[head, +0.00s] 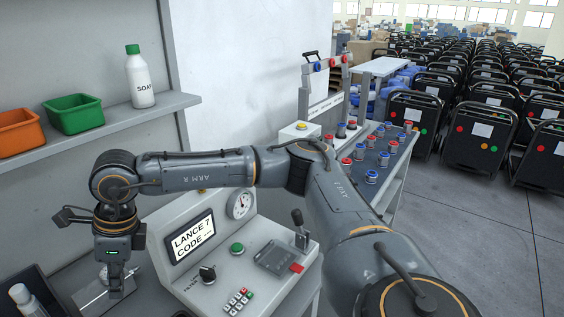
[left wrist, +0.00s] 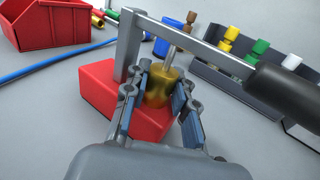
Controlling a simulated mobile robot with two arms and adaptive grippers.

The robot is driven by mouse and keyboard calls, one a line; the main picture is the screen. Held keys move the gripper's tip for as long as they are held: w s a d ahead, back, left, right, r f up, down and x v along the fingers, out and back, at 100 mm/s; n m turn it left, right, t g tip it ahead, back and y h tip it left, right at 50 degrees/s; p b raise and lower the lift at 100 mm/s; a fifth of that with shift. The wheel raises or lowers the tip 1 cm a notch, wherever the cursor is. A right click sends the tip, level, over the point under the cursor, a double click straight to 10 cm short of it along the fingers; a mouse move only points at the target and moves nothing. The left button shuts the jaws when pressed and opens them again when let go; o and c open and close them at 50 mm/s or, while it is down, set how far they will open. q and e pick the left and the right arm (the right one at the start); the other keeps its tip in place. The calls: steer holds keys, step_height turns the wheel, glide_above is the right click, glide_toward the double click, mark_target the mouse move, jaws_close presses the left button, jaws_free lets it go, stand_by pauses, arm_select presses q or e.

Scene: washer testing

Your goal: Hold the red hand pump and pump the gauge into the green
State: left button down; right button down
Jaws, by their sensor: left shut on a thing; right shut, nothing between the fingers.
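The red hand pump (left wrist: 98,88) is in the left wrist view, a red block with a grey post, a metal lever and a black handle (left wrist: 284,95). A brass cylinder (left wrist: 160,86) with a bright rod stands on the block. My left gripper (left wrist: 166,78) is shut on this brass cylinder, one finger on each side. A round white gauge (head: 240,205) is on the grey console in the head view; its reading and any green zone are too small to tell. My right gripper (head: 117,286) is shut and empty, pointing down at the left of the console.
The console (head: 205,270) carries a screen, buttons and a lever. In the left wrist view, a red bin (left wrist: 45,22), a blue hose (left wrist: 55,64) and a dark rack (left wrist: 222,78) with coloured fittings lie behind the pump. A shelf with bins and a soap bottle (head: 140,80) is above.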

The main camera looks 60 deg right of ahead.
steer(key=s+d+r+m+t, duration=0.2)
steer(key=d+r+m, duration=0.1)
steer(key=d, duration=0.8)
steer(key=s+d+r+m+t, duration=0.1)
steer(key=d+r+m+t, duration=0.15)
steer(key=d, duration=0.85)
steer(key=s+d+r+m+t+h, duration=0.1)
steer(key=s+d+r+m, duration=0.1)
steer(key=s+d, duration=0.3)
steer(key=s+d+r+m+t+h, duration=0.1)
steer(key=s+d+r+m+h, duration=0.1)
steer(key=d, duration=0.5)
step_height(320, 180, up, 2)
steer(key=s+m, duration=0.1)
steer(key=s, duration=0.2)
steer(key=shift+d, duration=0.4)
steer(key=shift+m, duration=0.25)
